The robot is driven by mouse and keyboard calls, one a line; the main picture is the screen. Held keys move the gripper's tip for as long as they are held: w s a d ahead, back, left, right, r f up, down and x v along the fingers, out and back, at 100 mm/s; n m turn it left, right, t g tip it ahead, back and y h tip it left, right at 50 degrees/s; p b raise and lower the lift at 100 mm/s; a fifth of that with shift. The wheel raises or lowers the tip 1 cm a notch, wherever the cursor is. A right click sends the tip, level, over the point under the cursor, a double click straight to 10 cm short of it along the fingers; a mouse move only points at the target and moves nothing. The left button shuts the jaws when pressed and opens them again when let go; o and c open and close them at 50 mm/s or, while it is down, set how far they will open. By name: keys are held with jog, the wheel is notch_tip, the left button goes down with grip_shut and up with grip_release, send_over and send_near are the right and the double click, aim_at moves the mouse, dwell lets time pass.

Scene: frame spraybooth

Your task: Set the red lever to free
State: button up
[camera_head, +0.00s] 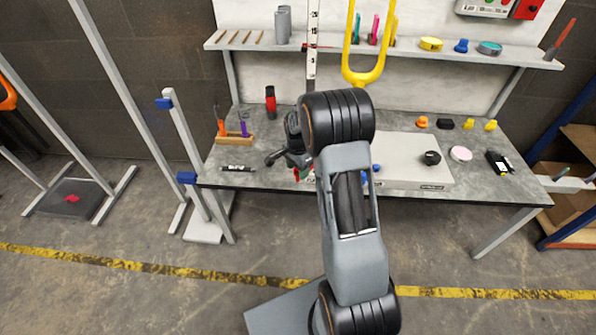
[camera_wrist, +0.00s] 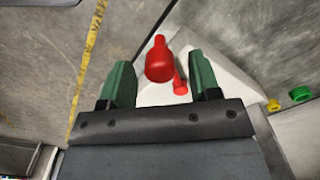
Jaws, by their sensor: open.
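In the wrist view, the red lever (camera_wrist: 159,62) shows as a rounded red handle with a narrower red part (camera_wrist: 180,84) beside it, over a pale plate (camera_wrist: 222,62). My gripper (camera_wrist: 161,76) has its two green fingers apart, one on each side of the red handle in the picture. I cannot tell whether either finger touches it. In the head view, my gripper (camera_head: 275,158) is low over the front of the bench, and a small bit of red (camera_head: 303,172) shows beside it. My arm hides most of the lever there, and I cannot read its setting.
The grey bench (camera_head: 225,165) holds a wooden tool block (camera_head: 235,140), a red-and-black bottle (camera_head: 270,101), a black marker (camera_head: 237,168) and a pale panel (camera_head: 415,174). A yellow hook (camera_head: 365,78) hangs above. A shelf (camera_head: 400,50) runs behind. A grey stand (camera_head: 188,150) is left.

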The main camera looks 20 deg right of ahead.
jog(key=shift+f, duration=0.45)
jog(key=shift+c, duration=0.3)
grip_shut()
